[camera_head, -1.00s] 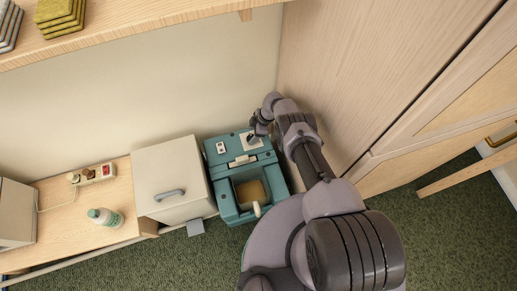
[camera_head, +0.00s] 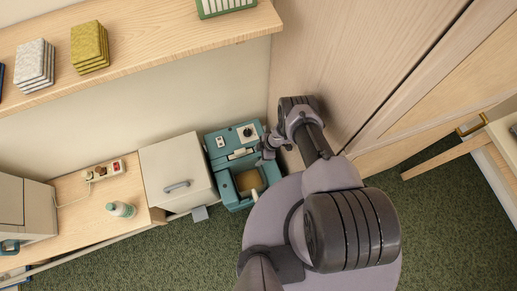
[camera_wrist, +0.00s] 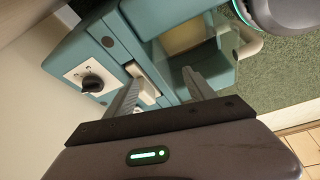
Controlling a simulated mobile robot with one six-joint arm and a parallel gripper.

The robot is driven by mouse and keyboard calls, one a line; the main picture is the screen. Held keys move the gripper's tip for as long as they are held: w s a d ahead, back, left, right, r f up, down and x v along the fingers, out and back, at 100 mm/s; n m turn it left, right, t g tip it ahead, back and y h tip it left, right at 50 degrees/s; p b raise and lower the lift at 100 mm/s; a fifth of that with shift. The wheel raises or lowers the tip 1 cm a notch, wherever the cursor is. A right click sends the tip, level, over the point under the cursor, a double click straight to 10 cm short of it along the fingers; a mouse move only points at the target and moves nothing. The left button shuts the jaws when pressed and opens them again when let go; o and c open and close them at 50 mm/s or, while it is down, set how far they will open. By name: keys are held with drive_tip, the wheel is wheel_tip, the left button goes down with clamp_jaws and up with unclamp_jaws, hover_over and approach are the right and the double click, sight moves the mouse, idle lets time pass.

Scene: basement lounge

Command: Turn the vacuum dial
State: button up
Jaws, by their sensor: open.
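The teal vacuum (camera_head: 217,174) stands on the floor against the wall, between a cream cabinet and a wooden panel. Its black dial (camera_head: 248,132) sits on a white plate at the back right of its top; it also shows in the wrist view (camera_wrist: 92,83), at the left. My gripper (camera_head: 267,149) is just in front and to the right of the dial, not touching it. In the wrist view my gripper (camera_wrist: 162,90) is open and empty, its fingers pointing at the vacuum's body, with a white latch (camera_wrist: 142,82) between them. The dial is outside the left finger.
The cream cabinet (camera_head: 175,165) stands close on the left. A low wooden shelf carries a bottle (camera_head: 120,209) and a power strip (camera_head: 104,170). The tall wooden panel (camera_head: 330,60) is tight on my arm's right. Green carpet (camera_head: 180,245) is clear in front.

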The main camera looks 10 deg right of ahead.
sight(247, 131)
drive_tip(key=r+n+h, duration=0.1)
drive_tip(key=n, duration=0.1)
drive_tip(key=w+r+n+h, duration=0.1)
drive_tip(key=n, duration=0.1)
drive_tip(key=d+n+h, duration=0.1)
drive_tip(key=n, duration=0.2)
drive_tip(key=shift+w+r+p, duration=0.2)
drive_tip(key=shift+r+p, duration=0.1)
drive_tip(key=shift+r, duration=0.1)
drive_tip(key=w+a+r+n+t+h, duration=0.2)
drive_tip(key=w+a+r+n+t, duration=0.25)
drive_tip(key=w+r+n, duration=0.5)
drive_tip(key=shift+n, duration=0.75)
drive_tip(key=s+b+x, duration=0.1)
drive_tip(key=b+x, duration=0.3)
drive_tip(key=x, duration=0.1)
drive_tip(key=s+f+b+x, duration=0.1)
drive_tip(key=b+x, duration=0.4)
drive_tip(key=x, duration=0.1)
drive_tip(key=s+a+b+x, duration=0.1)
drive_tip(key=b+x, duration=0.3)
drive_tip(key=x, duration=0.1)
drive_tip(key=shift+f, duration=0.35)
drive_tip(key=shift+w+f+b, duration=0.5)
drive_tip(key=shift+f+b, duration=0.05)
drive_tip(key=shift+b, duration=0.7)
